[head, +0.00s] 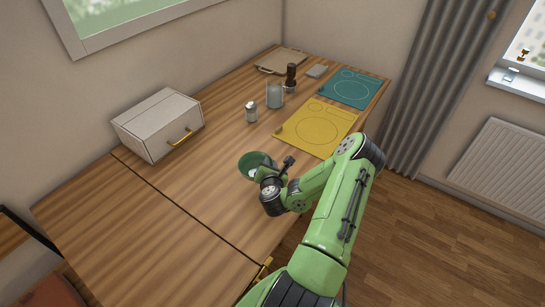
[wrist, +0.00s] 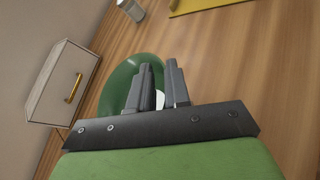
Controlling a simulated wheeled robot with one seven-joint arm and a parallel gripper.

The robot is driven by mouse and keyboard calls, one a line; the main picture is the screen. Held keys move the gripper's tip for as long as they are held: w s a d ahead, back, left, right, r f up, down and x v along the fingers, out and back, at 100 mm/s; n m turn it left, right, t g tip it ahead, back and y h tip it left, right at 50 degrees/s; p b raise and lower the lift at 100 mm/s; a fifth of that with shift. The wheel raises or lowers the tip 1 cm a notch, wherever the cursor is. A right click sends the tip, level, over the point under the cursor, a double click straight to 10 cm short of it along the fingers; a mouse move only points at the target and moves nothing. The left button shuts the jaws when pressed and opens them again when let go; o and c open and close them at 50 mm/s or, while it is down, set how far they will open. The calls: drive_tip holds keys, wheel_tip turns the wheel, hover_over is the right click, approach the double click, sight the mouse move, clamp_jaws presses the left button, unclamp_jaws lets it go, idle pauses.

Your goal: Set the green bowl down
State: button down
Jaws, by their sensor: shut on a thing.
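The green bowl (head: 250,160) is at the middle of the wooden counter in the head view, at the end of my arm. My gripper (head: 266,172) is shut on the bowl's near right side. In the wrist view the bowl (wrist: 118,84) shows behind and left of the fingers of my gripper (wrist: 160,80). Something small and white is partly visible in the bowl. The bowl looks upright or slightly tilted. I cannot tell whether its base touches the counter.
A white drawer box (head: 158,125) stands left on the counter (head: 150,195). A shaker (head: 251,112), grey mug (head: 275,96) and dark mill (head: 291,77) stand behind the bowl. Yellow (head: 317,128) and teal (head: 351,89) mats lie back right. The counter's front left is clear.

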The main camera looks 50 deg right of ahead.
wheel_tip(320, 180, down, 7)
drive_tip(key=b, duration=0.5)
drive_tip(key=shift+r, duration=0.3)
drive_tip(key=c, duration=1.5)
unclamp_jaws()
drive_tip(key=shift+f, duration=0.15)
drive_tip(key=o, duration=0.4)
